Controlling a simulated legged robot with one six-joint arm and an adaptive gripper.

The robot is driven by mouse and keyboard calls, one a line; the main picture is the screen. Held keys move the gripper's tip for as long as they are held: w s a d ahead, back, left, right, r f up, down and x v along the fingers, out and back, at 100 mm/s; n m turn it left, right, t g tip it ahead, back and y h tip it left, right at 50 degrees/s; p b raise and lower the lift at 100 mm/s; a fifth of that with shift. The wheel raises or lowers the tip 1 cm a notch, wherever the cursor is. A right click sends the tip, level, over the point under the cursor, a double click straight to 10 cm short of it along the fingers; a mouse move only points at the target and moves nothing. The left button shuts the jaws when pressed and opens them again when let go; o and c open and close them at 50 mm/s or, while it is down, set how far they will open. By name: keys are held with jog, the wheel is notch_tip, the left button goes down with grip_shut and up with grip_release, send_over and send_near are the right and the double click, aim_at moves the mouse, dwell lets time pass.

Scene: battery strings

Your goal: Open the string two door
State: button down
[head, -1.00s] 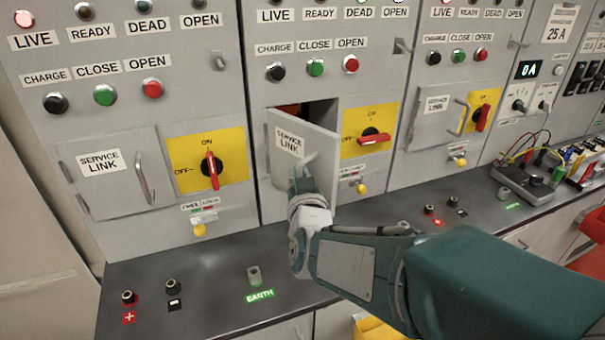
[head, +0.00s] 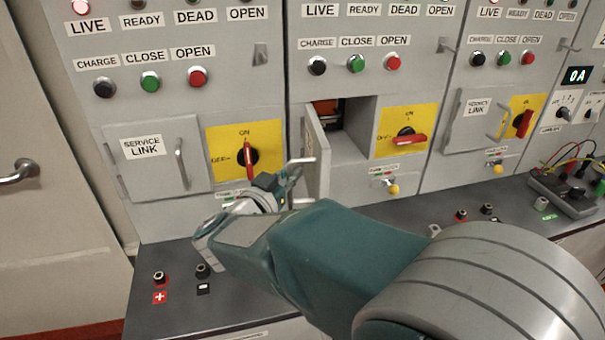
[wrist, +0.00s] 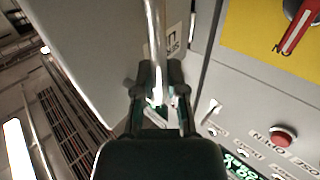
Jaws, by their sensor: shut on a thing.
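The string two door (head: 316,150) is the service link door of the middle cabinet. It stands swung out to the left, seen nearly edge-on, and the compartment (head: 350,120) behind it shows an orange-red part inside. My gripper (head: 292,172) is at the door's outer side, shut on the metal door handle (head: 302,161). In the wrist view the handle (wrist: 151,35) runs down between the two fingers of my gripper (wrist: 158,98), with the grey door (wrist: 95,40) behind. The door's label is partly hidden there.
The middle switch's red knob (head: 408,138) sits on a yellow plate right of the opening. The left cabinet's shut door (head: 150,175) and red knob (head: 249,160) are close to my gripper. The dark worktop (head: 240,290) with terminals lies below.

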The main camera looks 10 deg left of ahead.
jog(key=shift+a, duration=0.75)
jog(key=c, duration=0.7)
grip_release()
jog(key=v, duration=1.2)
